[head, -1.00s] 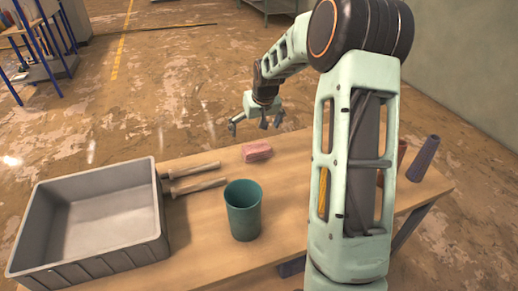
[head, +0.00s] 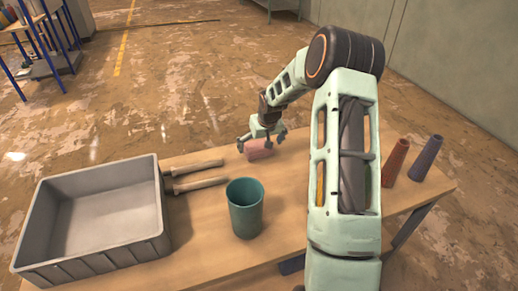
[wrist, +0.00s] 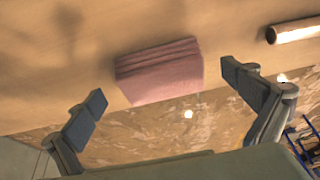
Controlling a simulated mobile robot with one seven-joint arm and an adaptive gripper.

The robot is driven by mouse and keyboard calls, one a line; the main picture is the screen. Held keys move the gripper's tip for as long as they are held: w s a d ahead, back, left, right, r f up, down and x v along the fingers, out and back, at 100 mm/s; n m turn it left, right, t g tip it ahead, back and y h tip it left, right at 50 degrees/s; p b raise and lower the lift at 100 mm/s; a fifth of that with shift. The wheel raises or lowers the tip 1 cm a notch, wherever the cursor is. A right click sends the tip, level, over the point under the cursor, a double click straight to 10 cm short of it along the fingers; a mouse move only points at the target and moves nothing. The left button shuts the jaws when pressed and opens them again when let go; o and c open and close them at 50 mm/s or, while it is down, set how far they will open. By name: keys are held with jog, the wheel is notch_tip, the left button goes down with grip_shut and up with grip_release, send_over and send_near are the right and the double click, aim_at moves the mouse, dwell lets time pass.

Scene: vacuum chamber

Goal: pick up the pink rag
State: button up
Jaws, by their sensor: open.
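The pink rag (head: 258,149) is a folded block lying near the far edge of the wooden table. In the wrist view the rag (wrist: 160,72) lies ahead of the fingertips, between their lines and somewhat nearer the left finger. My gripper (head: 262,141) is open and close above the rag in the head view, partly covering it. In the wrist view both fingers of my gripper (wrist: 165,95) are spread wide with nothing between the pads. Whether a finger touches the rag cannot be told.
A grey bin (head: 98,262) stands at the table's left. Two light-handled tools (head: 195,176) lie beside it. A teal cup (head: 245,215) stands in front of the rag. A reddish cone (head: 395,163) and a dark cone (head: 426,160) stand at the right. Bare table (head: 285,185) lies between cup and arm.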

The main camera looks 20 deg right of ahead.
jog(key=shift+w+f, duration=0.2)
jog(key=shift+f, duration=0.3)
jog(key=c, duration=1.2)
jog(key=shift+r, duration=0.15)
jog(key=shift+c, duration=0.2)
jog(key=shift+r, duration=0.25)
notch_tip(320, 180, up, 2)
jog(key=shift+r, duration=0.15)
jog(key=s+a+r, duration=0.2)
jog(key=s+r, duration=0.3)
jog(key=s, duration=0.1)
jog(key=s+a+r+b, duration=0.1)
jog(key=s+a+r, duration=0.2)
jog(key=s+r, duration=0.2)
jog(key=shift+s+a, duration=0.3)
jog(key=shift+s, duration=0.7)
